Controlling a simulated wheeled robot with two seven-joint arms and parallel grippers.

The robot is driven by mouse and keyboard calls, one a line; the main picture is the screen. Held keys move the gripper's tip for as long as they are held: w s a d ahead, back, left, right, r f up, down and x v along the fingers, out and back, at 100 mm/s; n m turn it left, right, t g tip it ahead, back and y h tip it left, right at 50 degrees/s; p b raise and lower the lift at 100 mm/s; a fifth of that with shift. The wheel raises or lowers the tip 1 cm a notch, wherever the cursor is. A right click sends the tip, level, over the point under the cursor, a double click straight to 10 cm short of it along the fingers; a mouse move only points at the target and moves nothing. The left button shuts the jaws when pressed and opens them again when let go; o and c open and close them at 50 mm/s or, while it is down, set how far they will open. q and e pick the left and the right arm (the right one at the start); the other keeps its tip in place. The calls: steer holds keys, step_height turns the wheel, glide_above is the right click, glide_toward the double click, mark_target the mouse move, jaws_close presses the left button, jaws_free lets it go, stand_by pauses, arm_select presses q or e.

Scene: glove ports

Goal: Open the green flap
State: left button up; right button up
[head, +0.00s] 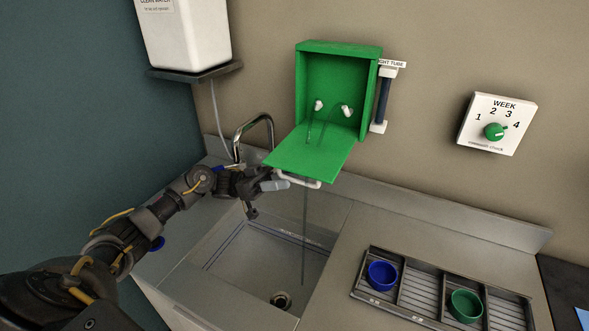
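The green flap (311,150) is hinged at the bottom of a green wall box (339,48). It is open, swung down and sticking out towards me, about level with a slight tilt. A white bar handle (308,183) shows under its front edge. My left gripper (268,188) is just below and left of the flap's front edge, close to the handle. A pale finger pad is near the handle's left end; I cannot tell whether it touches, or how far the fingers are apart. Inside the box are two small white fittings with thin lines. My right gripper is not in view.
A sink (257,262) with a curved tap (254,126) lies below. A white water tank (186,33) hangs upper left. A blue tube (382,99) is right of the box, then a week dial (497,124). A tray (416,291) holds blue and green cups.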

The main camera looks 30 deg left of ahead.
mark_target(294, 180)
arm_select(q)
steer(key=shift+p+x, duration=0.55)
steer(key=shift+x, duration=0.95)
steer(key=shift+w, duration=0.1)
jaws_close()
